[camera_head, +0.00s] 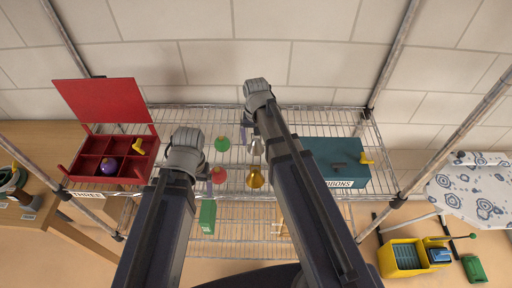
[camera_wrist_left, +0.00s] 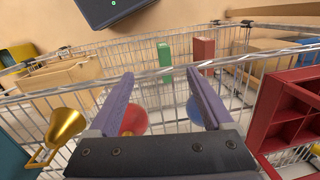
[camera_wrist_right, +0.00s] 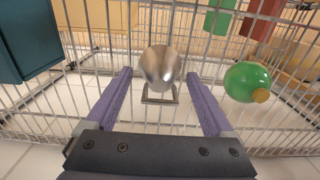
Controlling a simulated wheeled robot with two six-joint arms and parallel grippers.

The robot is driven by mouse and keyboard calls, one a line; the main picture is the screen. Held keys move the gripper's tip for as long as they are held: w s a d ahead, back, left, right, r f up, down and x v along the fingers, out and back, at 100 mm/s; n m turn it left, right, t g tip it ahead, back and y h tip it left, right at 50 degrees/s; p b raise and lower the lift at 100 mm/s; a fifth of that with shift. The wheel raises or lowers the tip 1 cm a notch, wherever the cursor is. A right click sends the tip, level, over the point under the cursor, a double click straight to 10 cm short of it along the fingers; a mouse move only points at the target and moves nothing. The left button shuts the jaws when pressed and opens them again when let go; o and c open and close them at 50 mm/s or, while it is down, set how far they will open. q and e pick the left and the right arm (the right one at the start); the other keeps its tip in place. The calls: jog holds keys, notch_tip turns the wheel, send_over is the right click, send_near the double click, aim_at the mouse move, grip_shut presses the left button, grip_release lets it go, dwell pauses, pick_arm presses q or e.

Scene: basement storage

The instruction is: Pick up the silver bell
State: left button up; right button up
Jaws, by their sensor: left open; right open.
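The silver bell (camera_head: 257,147) stands on the wire shelf, partly hidden by my right arm in the head view. In the right wrist view the silver bell (camera_wrist_right: 160,66) shows centred between the fingertips of my right gripper (camera_wrist_right: 159,74), which is open and empty. The bell has a grey stand or handle below its cup. My left gripper (camera_wrist_left: 160,73) is open and empty, left of the bell in the head view. In the left wrist view a red ball (camera_wrist_left: 133,119) and a blue ball (camera_wrist_left: 196,108) show beyond its fingers.
A gold bell (camera_head: 255,179) stands nearer than the silver one. A green ball (camera_head: 222,144) is to its left. A red compartment box (camera_head: 104,101) with a raised lid is at the left; a teal box (camera_head: 334,150) is at the right. The wire shelf has raised edges.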

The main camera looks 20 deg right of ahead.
jog(key=c, duration=0.9)
jog(key=shift+r, duration=0.1)
